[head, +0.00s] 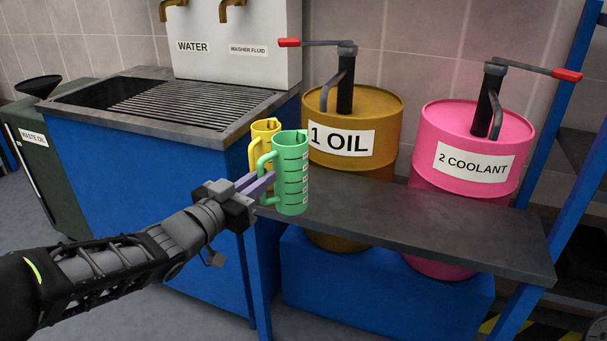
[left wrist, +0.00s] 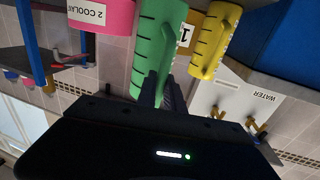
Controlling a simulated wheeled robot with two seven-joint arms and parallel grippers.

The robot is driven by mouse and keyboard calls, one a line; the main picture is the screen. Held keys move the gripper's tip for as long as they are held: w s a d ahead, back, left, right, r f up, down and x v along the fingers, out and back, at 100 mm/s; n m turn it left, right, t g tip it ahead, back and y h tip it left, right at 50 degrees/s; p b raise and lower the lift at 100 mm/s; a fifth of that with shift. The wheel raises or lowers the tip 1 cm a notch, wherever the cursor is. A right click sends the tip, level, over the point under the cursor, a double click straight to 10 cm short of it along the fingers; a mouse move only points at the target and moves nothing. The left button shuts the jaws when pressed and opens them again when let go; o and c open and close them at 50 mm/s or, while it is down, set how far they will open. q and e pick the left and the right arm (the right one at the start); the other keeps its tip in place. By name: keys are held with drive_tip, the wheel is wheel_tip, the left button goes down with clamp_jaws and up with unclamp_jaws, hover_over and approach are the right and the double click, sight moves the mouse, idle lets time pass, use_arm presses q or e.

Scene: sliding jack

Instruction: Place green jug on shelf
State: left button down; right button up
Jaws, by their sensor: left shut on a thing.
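The green jug (head: 291,175), with dark measuring marks, is upright at the left end of the dark grey shelf (head: 420,238) in front of the drums. I cannot tell whether its base touches the shelf. My left gripper (head: 262,183) is shut on the green jug at its handle side. In the left wrist view, which is upside down, the green jug (left wrist: 152,45) stands just past my left gripper (left wrist: 166,92). The fingers partly hide its handle there. My right gripper is in neither view.
A yellow jug (head: 262,131) stands close behind the green one. An orange oil drum (head: 380,105) and a pink coolant drum (head: 450,115) with pump levers stand behind the shelf. The blue sink cabinet (head: 150,190) is left. The shelf's middle and right are clear.

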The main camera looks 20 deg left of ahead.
use_arm(q)
drive_tip(key=b+x, duration=0.2)
drive_tip(key=x, duration=1)
drive_tip(key=shift+w, duration=0.25)
drive_tip(key=shift+w+d+f+b, duration=0.1)
drive_tip(key=shift+w+f+b, duration=0.1)
drive_tip(key=shift+f+b, duration=0.45)
drive_tip(key=shift+w+d+f+b, duration=0.1)
drive_tip(key=shift+w+f+b, duration=0.15)
drive_tip(key=shift+f, duration=0.85)
drive_tip(key=shift+f, duration=0.2)
drive_tip(key=c, duration=1.9)
unclamp_jaws()
drive_tip(key=shift+s+f, duration=0.1)
drive_tip(key=o, duration=0.4)
drive_tip(key=shift+o, duration=0.2)
